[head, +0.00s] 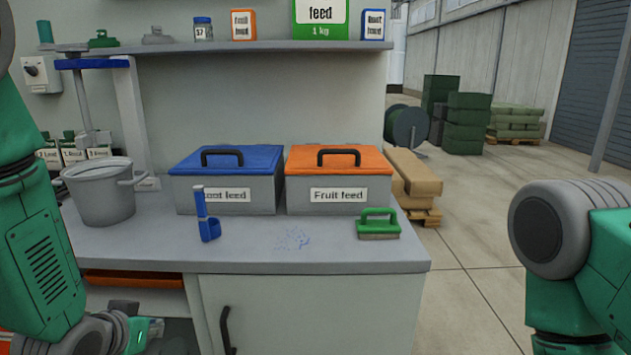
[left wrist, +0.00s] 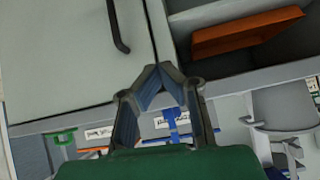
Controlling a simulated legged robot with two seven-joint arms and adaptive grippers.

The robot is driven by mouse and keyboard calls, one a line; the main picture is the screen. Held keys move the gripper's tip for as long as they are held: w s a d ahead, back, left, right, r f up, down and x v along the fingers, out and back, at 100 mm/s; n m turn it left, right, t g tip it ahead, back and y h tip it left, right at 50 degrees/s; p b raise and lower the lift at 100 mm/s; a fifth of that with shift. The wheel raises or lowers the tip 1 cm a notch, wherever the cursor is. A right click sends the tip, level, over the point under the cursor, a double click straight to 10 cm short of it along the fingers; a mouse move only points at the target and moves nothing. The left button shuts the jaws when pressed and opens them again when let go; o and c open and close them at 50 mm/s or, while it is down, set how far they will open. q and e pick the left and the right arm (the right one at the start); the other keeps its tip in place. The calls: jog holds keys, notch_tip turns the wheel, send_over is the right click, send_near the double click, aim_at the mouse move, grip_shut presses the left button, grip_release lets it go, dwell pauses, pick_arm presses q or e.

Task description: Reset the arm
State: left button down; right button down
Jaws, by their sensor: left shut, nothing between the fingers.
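My left arm comes in at the left edge of the head view, low, in front of the bench. Its gripper (head: 150,330) is partly cut off by the frame's bottom, below the worktop and beside the cabinet. In the left wrist view the left gripper (left wrist: 160,72) has its fingertips together, with nothing between them. That view is turned over, with the cabinet door at the top and the worktop items at the bottom. Of my right arm, only a green and grey link shows at the right edge of the head view; its gripper is out of frame.
On the worktop (head: 290,258) stand a grey pot (head: 100,195), a blue scoop (head: 208,215), a blue-lidded bin (head: 225,182), an orange-lidded "Fruit feed" bin (head: 340,182) and a green brush (head: 378,225). Blue specks lie between scoop and brush. An orange tray (head: 135,280) sits underneath.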

pick_arm(q)
jog(key=s+f+g+p, duration=0.1)
jog(key=s+f+g, duration=0.2)
jog(key=s, duration=0.7)
jog(key=s+f+g+p, duration=0.1)
jog(key=s+f+g, duration=0.2)
jog(key=s+f, duration=0.5)
jog(key=s+d+f+g+p, duration=0.1)
jog(key=s+f, duration=0.5)
jog(key=s, duration=0.6)
jog(key=shift+g+p, duration=0.45)
jog(key=shift+g, duration=0.65)
jog(key=shift+d, duration=0.1)
